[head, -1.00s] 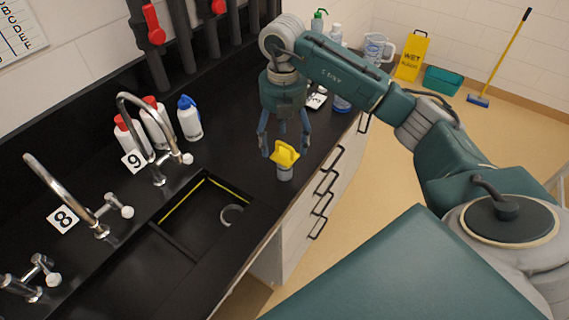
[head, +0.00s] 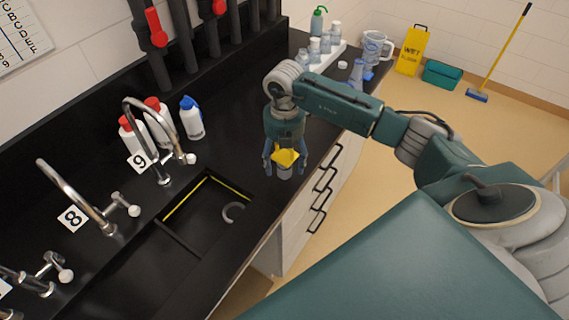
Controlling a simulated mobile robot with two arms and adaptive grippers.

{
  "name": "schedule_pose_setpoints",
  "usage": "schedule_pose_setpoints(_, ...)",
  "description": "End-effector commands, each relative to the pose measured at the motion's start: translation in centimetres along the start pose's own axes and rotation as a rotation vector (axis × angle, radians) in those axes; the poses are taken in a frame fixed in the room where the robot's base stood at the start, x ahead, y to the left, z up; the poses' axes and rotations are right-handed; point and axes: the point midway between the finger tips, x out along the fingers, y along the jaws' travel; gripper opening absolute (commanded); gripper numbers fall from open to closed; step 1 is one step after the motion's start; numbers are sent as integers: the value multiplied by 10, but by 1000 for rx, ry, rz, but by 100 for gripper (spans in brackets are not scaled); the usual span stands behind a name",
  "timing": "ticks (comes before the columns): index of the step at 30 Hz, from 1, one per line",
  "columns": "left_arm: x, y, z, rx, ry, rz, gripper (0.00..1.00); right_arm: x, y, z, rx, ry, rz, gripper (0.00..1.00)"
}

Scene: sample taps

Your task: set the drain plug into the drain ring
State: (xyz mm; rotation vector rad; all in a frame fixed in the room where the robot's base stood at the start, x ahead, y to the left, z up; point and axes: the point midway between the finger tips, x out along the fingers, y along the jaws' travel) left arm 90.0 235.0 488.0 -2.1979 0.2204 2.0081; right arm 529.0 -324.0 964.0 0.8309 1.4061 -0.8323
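The drain plug (head: 285,158), with a yellow grip on top and a grey body below, stands upright on the black counter near its front edge. My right gripper (head: 285,169) is low over it, pointing down, with a finger on each side of the plug. The fingers look spread around it; whether they touch it is hard to tell. The drain ring (head: 233,212), a grey ring partly hidden in shadow, lies at the bottom of the black sink, left of and nearer than the plug. My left gripper is not in view.
The sink's edge (head: 184,200) has a yellow line. Curved taps labelled 9 (head: 139,161) and 8 (head: 72,218) stand along the back. Several bottles (head: 192,118) stand behind the sink; more bottles and a jug (head: 374,47) are at the far right end.

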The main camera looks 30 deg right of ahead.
Motion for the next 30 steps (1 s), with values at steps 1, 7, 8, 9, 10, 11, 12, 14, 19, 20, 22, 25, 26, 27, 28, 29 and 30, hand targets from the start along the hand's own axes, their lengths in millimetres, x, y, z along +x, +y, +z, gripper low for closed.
schedule_pose_setpoints(1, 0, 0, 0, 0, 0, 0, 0, 0, 0, 0, 0, 0, 0, 52)
schedule_pose_setpoints(7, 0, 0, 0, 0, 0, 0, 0, 0, 0, 0, 0, 0, 0, 12)
schedule_pose_setpoints(8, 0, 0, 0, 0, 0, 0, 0, 0, 0, 0, 0, 0, 0, 6)
schedule_pose_setpoints(9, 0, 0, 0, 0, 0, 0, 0, 0, 0, 0, 0, 0, 0, 0)
schedule_pose_setpoints(10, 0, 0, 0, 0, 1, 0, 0, 0, 0, 0, 0, 0, 0, 0)
schedule_pose_setpoints(11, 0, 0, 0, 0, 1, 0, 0, 0, 0, 0, 0, 0, 0, 0)
schedule_pose_setpoints(12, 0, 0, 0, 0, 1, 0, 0, 0, 0, 0, 0, 0, 0, 0)
schedule_pose_setpoints(14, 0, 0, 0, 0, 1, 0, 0, -1, 0, 0, 0, -1, 1, 0)
schedule_pose_setpoints(19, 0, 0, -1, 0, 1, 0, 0, -1, 0, 0, 0, -1, 1, 0)
schedule_pose_setpoints(20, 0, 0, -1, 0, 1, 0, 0, -1, 0, 0, 1, -1, 1, 0)
schedule_pose_setpoints(22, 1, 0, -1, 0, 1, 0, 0, -3, 1, 1, 1, -1, 2, 0)
schedule_pose_setpoints(25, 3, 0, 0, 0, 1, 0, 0, -8, 1, 1, 1, -2, 4, 0)
schedule_pose_setpoints(26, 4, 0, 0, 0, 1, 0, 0, -10, 1, 1, 1, -2, 4, 0)
schedule_pose_setpoints(27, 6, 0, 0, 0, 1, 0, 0, -15, 1, 1, 1, -2, 4, 0)
schedule_pose_setpoints(28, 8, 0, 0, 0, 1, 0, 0, -19, 2, 1, 0, -2, 5, 0)
schedule_pose_setpoints(29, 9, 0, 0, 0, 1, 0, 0, -24, 2, 1, 0, -3, 7, 0)
schedule_pose_setpoints(30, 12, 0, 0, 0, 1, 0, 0, -30, 1, 2, 0, -4, 6, 0)
